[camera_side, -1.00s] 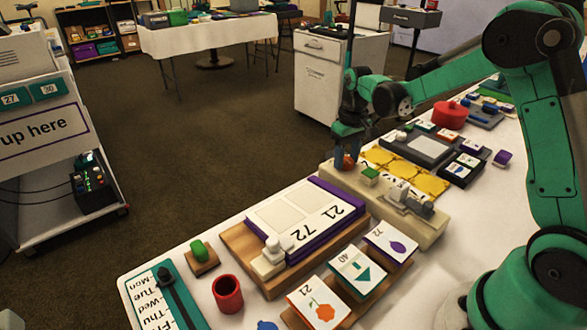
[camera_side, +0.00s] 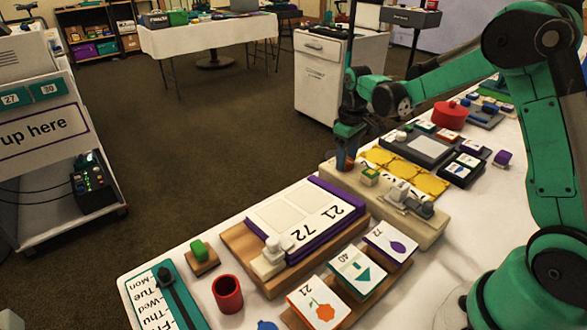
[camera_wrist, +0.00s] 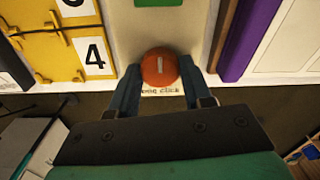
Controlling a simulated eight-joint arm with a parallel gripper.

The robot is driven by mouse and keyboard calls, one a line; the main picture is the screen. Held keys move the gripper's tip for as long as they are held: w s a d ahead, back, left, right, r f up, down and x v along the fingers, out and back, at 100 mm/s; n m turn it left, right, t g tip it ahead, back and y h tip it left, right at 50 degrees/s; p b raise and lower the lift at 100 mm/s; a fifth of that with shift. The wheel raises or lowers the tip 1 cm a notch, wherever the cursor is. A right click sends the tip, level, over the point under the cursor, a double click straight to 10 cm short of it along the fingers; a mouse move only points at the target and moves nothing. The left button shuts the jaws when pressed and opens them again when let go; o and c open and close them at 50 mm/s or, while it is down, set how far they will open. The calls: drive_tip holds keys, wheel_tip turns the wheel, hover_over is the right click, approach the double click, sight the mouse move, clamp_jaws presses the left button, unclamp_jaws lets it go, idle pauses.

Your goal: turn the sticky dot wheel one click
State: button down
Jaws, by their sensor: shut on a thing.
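The sticky dot wheel shows as a round orange knob (camera_wrist: 159,68) with a short white mark in the wrist view. It sits at the end of a cream base (camera_side: 425,229), above a small printed label reading "one click" (camera_wrist: 160,91). My gripper (camera_wrist: 157,80) has one finger on each side of the knob and is shut on it. In the side view my gripper (camera_side: 346,155) reaches down over the far end of the base, and its fingers partly cover the knob. The white mark points nearly straight up in the wrist view.
A green square (camera_side: 370,173) lies on the base close to the knob. Yellow number cards (camera_side: 425,184) lie on one side, and a purple-edged board (camera_side: 340,196) on the other. A red cup (camera_side: 228,294) and picture cards stand nearer the camera.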

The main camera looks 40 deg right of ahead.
drive_tip(key=shift+c, duration=1.8)
unclamp_jaws()
drive_tip(key=shift+r, duration=0.15)
drive_tip(key=shift+r, duration=2.7)
drive_tip(key=s+a+r+m+t, duration=0.1)
drive_tip(key=s+a+r+t, duration=0.2)
drive_tip(key=s+a+t, duration=0.4)
drive_tip(key=s+a, duration=0.4)
drive_tip(key=shift+r+m, duration=0.4)
